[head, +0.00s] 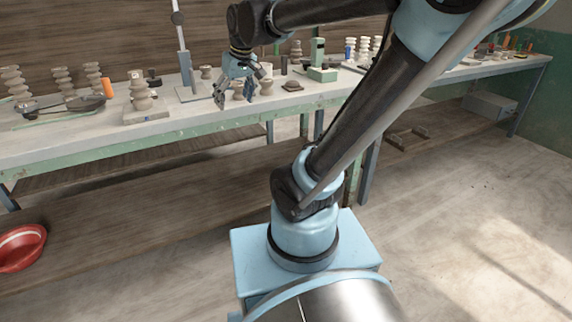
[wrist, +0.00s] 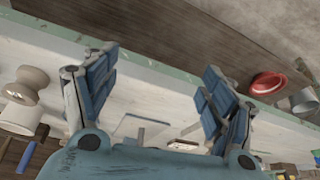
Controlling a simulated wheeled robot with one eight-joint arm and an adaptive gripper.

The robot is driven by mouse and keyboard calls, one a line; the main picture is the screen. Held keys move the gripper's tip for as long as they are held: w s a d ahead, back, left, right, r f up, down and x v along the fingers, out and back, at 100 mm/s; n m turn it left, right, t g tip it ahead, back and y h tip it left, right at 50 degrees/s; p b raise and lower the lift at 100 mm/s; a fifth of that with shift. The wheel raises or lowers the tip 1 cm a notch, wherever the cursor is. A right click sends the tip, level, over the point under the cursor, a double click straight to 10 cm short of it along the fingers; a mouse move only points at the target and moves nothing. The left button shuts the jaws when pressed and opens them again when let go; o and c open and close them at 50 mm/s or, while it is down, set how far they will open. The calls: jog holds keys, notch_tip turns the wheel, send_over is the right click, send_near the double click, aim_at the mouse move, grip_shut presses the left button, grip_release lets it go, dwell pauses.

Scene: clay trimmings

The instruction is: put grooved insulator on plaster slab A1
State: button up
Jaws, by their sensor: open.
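My gripper (head: 235,99) hangs open over the workbench, pointing down. The wrist view shows its two blue-padded fingers (wrist: 158,66) wide apart with nothing between them. In the head view a ribbed, pale clay insulator (head: 140,92) stands upright on a light slab (head: 146,115) left of my gripper. Small tan clay pieces (head: 266,87) stand close to my gripper, partly hidden by its fingers. I cannot read any slab label or tell which slab is A1.
Stacked ribbed pieces (head: 63,82) and a dark scale-like tool (head: 86,103) are at the bench's left. A tall stand (head: 190,92) rises left of my gripper; a green device (head: 322,73) is to its right. A red bowl (head: 20,246) sits low at left.

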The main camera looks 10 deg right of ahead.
jog(key=s+d+f+m+g+h, duration=0.1)
jog(key=s+d+f+m, duration=0.4)
jog(key=s+d+f, duration=0.8)
jog(key=s+f+h, duration=0.1)
jog(key=s+f, duration=0.2)
jog(key=shift+s+f, duration=0.35)
